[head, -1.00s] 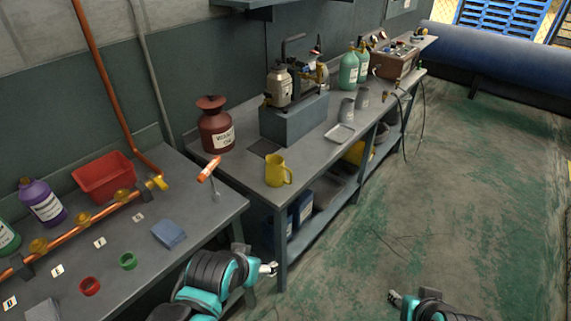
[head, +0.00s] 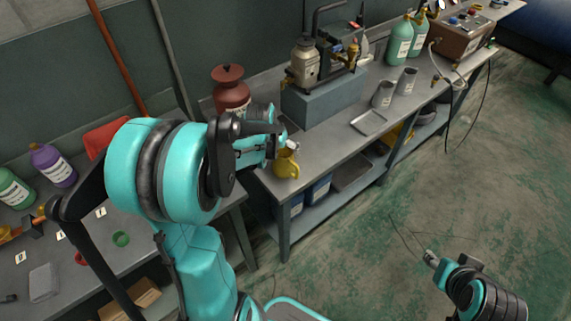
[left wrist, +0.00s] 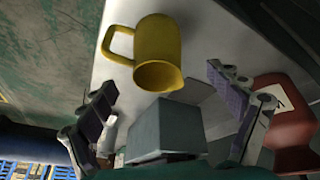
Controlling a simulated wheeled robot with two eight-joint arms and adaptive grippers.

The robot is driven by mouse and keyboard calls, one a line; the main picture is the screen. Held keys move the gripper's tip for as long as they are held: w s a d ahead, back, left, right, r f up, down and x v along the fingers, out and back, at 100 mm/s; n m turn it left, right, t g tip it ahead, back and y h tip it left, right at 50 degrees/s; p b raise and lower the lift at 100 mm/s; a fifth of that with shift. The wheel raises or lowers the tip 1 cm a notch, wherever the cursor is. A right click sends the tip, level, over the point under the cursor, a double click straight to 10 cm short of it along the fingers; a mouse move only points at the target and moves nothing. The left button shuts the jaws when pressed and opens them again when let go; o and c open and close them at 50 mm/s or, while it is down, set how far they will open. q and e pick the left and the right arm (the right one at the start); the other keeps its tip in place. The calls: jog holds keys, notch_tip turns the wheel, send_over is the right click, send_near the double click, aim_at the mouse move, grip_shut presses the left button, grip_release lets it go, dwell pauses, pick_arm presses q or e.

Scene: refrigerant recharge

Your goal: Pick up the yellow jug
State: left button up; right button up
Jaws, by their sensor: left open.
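The yellow jug (head: 285,165) stands near the front edge of the grey workbench (head: 330,137), partly hidden behind my left gripper (head: 283,146) in the head view. In the left wrist view the jug (left wrist: 157,45) shows its open mouth and its handle on the left. The two fingers of my left gripper (left wrist: 160,82) are spread wide, with the jug ahead between them and apart from both. My right gripper (head: 432,258) is low over the floor, away from the bench; its fingers are too small to read.
A dark red bottle (head: 230,88) stands behind the jug. A grey-blue block (head: 322,98) carrying a pump unit is to its right. A small tray (head: 369,122) and grey cups (head: 383,94) stand farther right. The green floor in front is open.

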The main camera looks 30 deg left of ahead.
aim_at(283, 157)
pick_arm(q)
jog(key=b+x, duration=0.1)
jog(key=x, duration=0.2)
jog(key=b+x, duration=0.1)
jog(key=x, duration=0.1)
jog(key=shift+d+f+b, duration=0.25)
jog(key=shift+f+b, duration=0.05)
jog(key=shift+f, duration=0.1)
jog(key=shift+w+f, duration=0.1)
jog(key=shift+c, duration=0.4)
jog(key=c, duration=1.3)
